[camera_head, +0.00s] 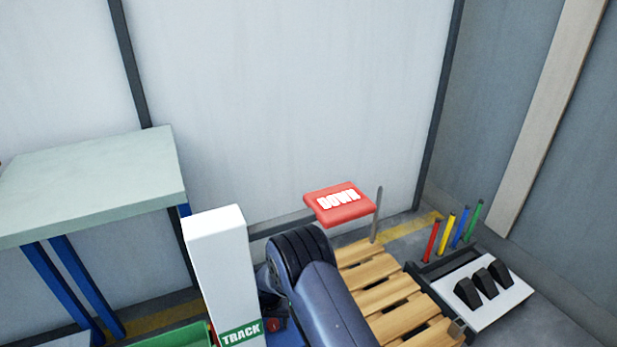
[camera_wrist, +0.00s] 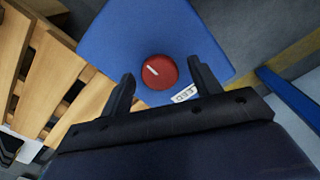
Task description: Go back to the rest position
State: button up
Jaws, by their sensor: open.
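My gripper (camera_wrist: 160,88) shows in the wrist view with its two dark fingers apart and nothing between them touching both. Beyond the fingers is a blue surface (camera_wrist: 125,30) with a round red knob (camera_wrist: 159,72) bearing a white line. A white label (camera_wrist: 186,94) lies beside the right finger, partly hidden by it. In the head view my arm reaches down in the lower middle, and my gripper is out of sight there. I cannot tell whether the fingers touch the blue surface.
A wooden pallet (camera_head: 385,294) lies right of my arm, with a red "DOWN" sign (camera_head: 338,203) behind. A white "TRACK" post (camera_head: 222,262) stands close on the left. A pale table (camera_head: 90,183) is farther left. A white panel with black pedals (camera_head: 490,288) and coloured rods stands at right.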

jog(key=shift+n, duration=0.8)
